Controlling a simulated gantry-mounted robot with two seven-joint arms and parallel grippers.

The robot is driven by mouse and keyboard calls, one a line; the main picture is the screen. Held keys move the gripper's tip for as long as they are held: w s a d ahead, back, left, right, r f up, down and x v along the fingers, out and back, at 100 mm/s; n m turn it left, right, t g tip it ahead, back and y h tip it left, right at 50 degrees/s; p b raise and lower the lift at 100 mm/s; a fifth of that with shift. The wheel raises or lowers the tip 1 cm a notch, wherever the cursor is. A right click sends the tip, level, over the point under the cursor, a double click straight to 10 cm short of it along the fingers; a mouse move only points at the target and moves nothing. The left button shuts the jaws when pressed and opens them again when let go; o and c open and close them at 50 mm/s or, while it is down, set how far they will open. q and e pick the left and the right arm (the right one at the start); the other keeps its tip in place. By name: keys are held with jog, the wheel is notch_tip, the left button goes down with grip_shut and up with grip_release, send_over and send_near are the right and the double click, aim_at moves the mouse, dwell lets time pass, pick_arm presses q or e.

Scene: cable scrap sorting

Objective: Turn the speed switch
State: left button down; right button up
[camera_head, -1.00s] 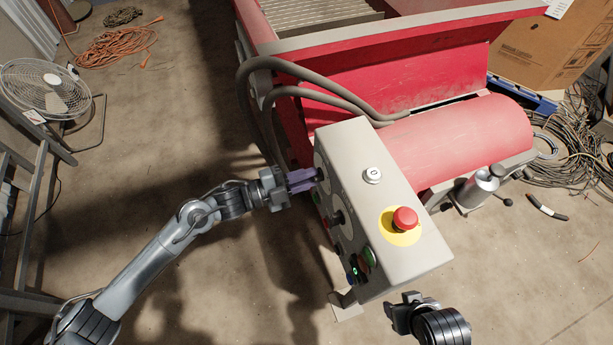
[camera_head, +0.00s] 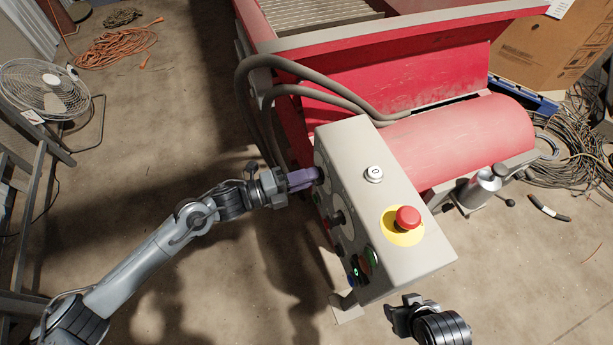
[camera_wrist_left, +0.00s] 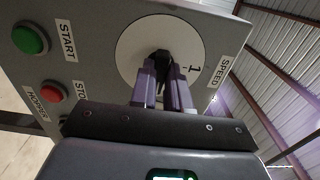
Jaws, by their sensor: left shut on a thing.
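The grey control box (camera_head: 375,215) stands in front of the red machine. Its left face carries the dials and buttons. In the left wrist view the speed switch (camera_wrist_left: 161,60) is a dark knob on a round white dial plate (camera_wrist_left: 135,42), beside a SPEED label (camera_wrist_left: 224,70). My left gripper (camera_head: 318,175) has its purple fingers at that knob, and the left wrist view shows the fingers (camera_wrist_left: 162,85) shut on it from both sides. The fingers partly hide the knob. My right gripper (camera_head: 392,312) is at the bottom, below the box; its fingers are not clearly visible.
A red emergency stop (camera_head: 407,217) on a yellow disc and a white button (camera_head: 374,174) sit on the box top. The wrist view shows a green START button (camera_wrist_left: 30,38) and a red stop button (camera_wrist_left: 53,91) near the dial. Thick hoses (camera_head: 300,92) run behind the box.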

dwell(0.3)
pick_arm(q)
jog(key=c, duration=1.1)
grip_release()
jog(key=p+v, duration=0.4)
jog(key=v, duration=0.7)
